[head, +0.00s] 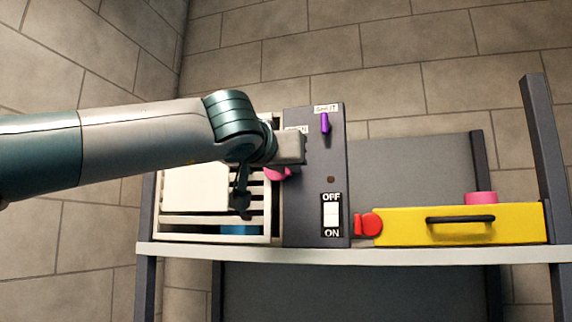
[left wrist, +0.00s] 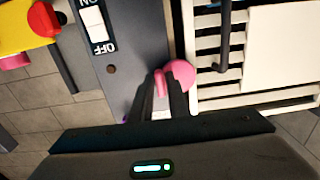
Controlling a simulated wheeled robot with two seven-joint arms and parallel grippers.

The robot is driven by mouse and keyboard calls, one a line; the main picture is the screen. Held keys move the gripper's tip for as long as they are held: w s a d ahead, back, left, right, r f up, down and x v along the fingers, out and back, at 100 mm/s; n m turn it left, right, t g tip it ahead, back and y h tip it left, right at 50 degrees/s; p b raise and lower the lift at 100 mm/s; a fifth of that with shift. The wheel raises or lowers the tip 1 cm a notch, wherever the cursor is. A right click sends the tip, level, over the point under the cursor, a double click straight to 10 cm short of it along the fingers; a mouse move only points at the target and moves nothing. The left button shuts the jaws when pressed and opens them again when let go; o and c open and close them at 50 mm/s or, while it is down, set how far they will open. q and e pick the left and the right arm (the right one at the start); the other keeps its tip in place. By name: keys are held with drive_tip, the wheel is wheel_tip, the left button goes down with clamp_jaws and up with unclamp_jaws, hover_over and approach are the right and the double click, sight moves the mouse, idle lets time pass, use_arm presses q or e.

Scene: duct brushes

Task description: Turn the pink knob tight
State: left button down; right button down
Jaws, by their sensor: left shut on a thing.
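The pink knob (head: 278,174) shows low beside my left gripper (head: 292,150) in the head view, mostly hidden behind it. In the left wrist view the round pink knob (left wrist: 180,74) is at the edge of the dark grey panel (left wrist: 130,40), beside the white slatted unit. My left gripper (left wrist: 168,98) is shut on the knob's narrow pink part, which shows between the fingers. The panel (head: 305,215) stands upright on the shelf in the head view. My right gripper is in neither view.
A purple lever (head: 325,123) and an OFF/ON switch (head: 331,215) are on the panel. The white slatted unit (head: 195,188) stands to its left. A yellow box (head: 400,232) with a black handle, red knob (head: 371,224) and pink cylinder (head: 481,198) are to the right.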

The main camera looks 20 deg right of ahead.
use_arm(q)
drive_tip(key=shift+d+f, duration=0.1)
drive_tip(key=shift+f, duration=0.15)
drive_tip(key=c, duration=1.9)
unclamp_jaws()
drive_tip(key=shift+o, duration=0.4)
drive_tip(key=shift+r, duration=0.1)
drive_tip(key=b+v, duration=0.9)
drive_tip(key=v, duration=0.8)
drive_tip(key=shift+a, duration=0.25)
drive_tip(key=shift+s, duration=0.15)
